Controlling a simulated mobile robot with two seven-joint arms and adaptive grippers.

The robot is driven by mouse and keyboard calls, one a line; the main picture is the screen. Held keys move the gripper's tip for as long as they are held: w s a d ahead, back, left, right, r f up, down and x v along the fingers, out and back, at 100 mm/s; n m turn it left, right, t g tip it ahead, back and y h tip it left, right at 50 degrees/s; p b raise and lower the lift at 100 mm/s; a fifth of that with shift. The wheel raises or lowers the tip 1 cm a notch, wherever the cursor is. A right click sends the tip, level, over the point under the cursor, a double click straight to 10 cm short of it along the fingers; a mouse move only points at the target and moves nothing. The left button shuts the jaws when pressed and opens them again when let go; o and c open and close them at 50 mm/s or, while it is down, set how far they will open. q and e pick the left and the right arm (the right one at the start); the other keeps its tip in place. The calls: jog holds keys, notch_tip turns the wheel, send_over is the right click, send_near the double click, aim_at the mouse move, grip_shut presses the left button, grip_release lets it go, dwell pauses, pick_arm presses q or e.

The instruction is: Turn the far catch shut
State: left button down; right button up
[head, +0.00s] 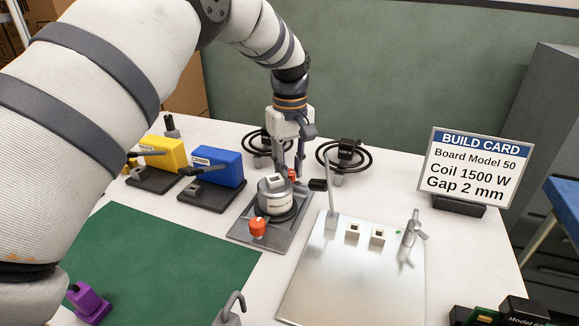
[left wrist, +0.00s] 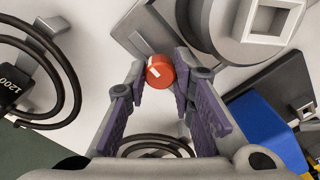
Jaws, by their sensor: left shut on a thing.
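The far catch (head: 292,174) is a small orange-red knob at the back of the grey fixture plate (head: 240,232), behind the round grey-white holder (head: 275,198). My left gripper (head: 289,170) reaches down onto it from above. In the left wrist view the far catch (left wrist: 160,72) shows as an orange-red knob with a white mark. It sits between the purple-padded fingertips of my left gripper (left wrist: 160,80), which are shut on it. The near catch (head: 257,228), also orange-red, is at the front of the plate. My right gripper is not in view.
Two dark heating coils (head: 342,156) (head: 262,143) stand behind the fixture. The yellow tester (head: 165,152) and blue crimp box (head: 217,166) are to its left. A silver board (head: 350,285) with upright posts is to its right. The green mat (head: 160,255) is clear in its middle.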

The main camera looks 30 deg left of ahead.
pick_arm(q)
jog(key=m, duration=0.3)
jog(key=shift+r+p, duration=0.15)
jog(key=shift+p, duration=0.2)
jog(key=m, duration=0.4)
jog(key=shift+m, duration=0.4)
jog(key=m, duration=0.4)
jog(key=shift+p, duration=0.35)
jog(key=m, duration=0.5)
jog(key=shift+a, duration=0.1)
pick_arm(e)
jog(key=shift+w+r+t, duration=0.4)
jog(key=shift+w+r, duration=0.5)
pick_arm(q)
jog(key=shift+m, duration=0.3)
jog(key=c, duration=1.7)
grip_release()
jog(key=shift+o, duration=0.2)
